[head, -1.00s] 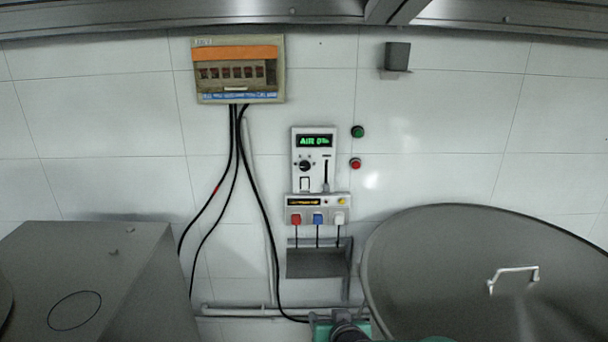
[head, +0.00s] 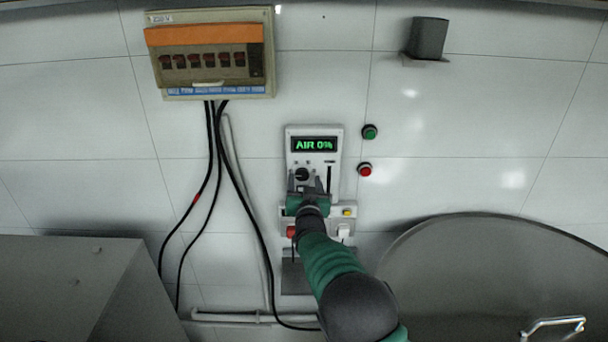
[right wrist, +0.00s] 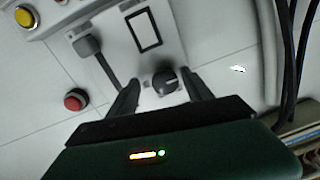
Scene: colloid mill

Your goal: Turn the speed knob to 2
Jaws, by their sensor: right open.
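The speed knob (head: 303,174) is a round black dial on a white control panel (head: 294,139) on the wall. The panel's display (head: 314,145) reads "AIR 0%" in green. My right gripper (head: 306,181) is at the panel, open, with its fingertips to either side of the knob's lower part. In the right wrist view the knob (right wrist: 165,82) shows between the two spread fingers (right wrist: 160,95); I cannot tell whether they touch it. The knob's scale marks are too small to read. My left gripper is not in view.
A black slider (right wrist: 88,46) and a square black-framed switch (right wrist: 144,31) sit close to the knob. Green (head: 370,132) and red (head: 365,169) buttons are right of the panel. A breaker box (head: 210,55) with hanging cables is upper left. A large metal lid (head: 480,270) fills the lower right.

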